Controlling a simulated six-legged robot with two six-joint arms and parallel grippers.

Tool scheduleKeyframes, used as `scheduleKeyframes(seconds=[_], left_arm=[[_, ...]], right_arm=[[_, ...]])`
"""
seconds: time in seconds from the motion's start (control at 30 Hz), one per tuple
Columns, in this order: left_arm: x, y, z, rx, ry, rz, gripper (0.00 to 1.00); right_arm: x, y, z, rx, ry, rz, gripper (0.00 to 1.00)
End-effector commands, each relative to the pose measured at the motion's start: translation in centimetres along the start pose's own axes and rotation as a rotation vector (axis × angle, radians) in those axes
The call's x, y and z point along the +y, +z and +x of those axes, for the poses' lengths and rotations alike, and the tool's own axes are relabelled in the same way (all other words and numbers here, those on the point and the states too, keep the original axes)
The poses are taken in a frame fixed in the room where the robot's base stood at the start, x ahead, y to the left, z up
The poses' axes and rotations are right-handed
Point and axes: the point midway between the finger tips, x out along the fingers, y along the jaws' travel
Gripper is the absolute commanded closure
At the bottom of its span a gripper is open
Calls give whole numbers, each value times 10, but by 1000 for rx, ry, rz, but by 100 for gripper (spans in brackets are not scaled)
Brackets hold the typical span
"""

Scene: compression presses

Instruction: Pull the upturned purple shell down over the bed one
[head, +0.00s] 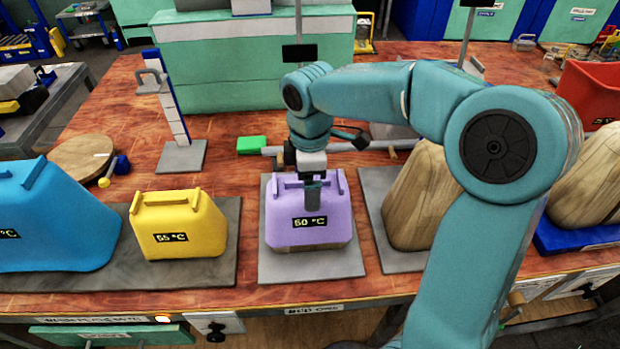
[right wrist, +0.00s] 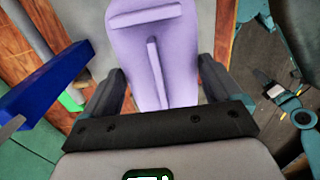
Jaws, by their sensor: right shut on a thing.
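The purple shell (head: 308,222) with a temperature label sits upright over a wooden form (head: 310,247) on the grey plate of bed one (head: 310,271). A strip of wood shows below the shell's front edge. My right gripper (head: 313,192) comes down from above and is shut on the purple shell at its top. In the right wrist view the purple shell (right wrist: 150,45) lies between the two fingers (right wrist: 164,92), with a raised rib running down its middle. The hold itself is partly hidden by the gripper. My left gripper is not in view.
A yellow shell (head: 180,225) and a blue shell (head: 50,215) stand on a grey plate at left. A bare wooden form (head: 420,200) stands at right, partly behind my arm. A green block (head: 251,145) and an upright post (head: 172,105) stand behind.

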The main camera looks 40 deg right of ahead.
Motion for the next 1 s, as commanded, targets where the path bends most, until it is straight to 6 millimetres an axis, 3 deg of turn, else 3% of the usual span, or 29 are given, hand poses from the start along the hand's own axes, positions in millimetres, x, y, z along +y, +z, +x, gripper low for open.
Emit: scheduleKeyframes(seconds=[0.47, 0.5, 0.8, 1.0], left_arm=[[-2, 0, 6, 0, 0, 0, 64], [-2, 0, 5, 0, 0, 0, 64], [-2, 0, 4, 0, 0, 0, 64], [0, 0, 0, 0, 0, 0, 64]], right_arm=[[0, 0, 8, 0, 0, 0, 69], [0, 0, 7, 0, 0, 0, 0], [0, 0, 4, 0, 1, 0, 0], [1, -1, -32, 4, 5, 0, 0]])
